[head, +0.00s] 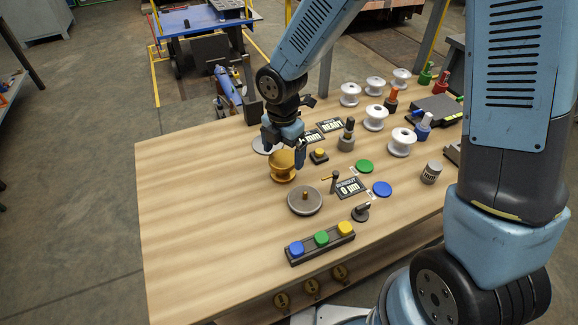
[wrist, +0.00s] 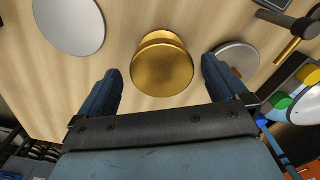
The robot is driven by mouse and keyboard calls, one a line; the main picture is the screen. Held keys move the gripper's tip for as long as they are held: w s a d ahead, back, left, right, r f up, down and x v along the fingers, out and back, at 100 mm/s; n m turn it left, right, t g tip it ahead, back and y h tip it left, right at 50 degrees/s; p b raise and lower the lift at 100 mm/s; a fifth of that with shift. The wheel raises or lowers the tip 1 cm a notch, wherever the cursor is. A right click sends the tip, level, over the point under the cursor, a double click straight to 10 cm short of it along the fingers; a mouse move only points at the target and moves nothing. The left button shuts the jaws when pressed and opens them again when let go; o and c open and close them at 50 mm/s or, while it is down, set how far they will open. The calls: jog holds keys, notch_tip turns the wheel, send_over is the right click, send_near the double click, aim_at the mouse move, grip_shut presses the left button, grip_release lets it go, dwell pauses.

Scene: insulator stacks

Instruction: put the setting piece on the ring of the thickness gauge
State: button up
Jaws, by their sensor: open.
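A gold spool-shaped piece (head: 283,173), which looks like the setting piece, stands upright on the wooden table. My gripper (head: 285,152) is open and empty just above it. In the wrist view the gold piece (wrist: 163,70) sits between and slightly beyond the two fingertips (wrist: 161,72), with wood showing on both sides. A pale flat disc (head: 262,146), partly hidden behind my gripper, lies behind the piece; it also shows in the wrist view (wrist: 68,24). A black display reading mm (head: 312,137) stands beside it. I cannot tell for certain which part is the gauge's ring.
A grey round turntable (head: 305,200) is in front of the gold piece, near a runout display (head: 349,187). Several white insulators (head: 401,143) stand at the back right. A button box (head: 320,242) sits at the front. The table's left side is clear.

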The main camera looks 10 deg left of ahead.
aim_at(283, 158)
jog(key=shift+s+a+f, duration=0.1)
jog(key=shift+s+f, duration=0.05)
jog(key=shift+f, duration=2.45)
jog(key=shift+c, duration=0.2)
jog(key=c, duration=1.3)
jog(key=shift+r, duration=0.1)
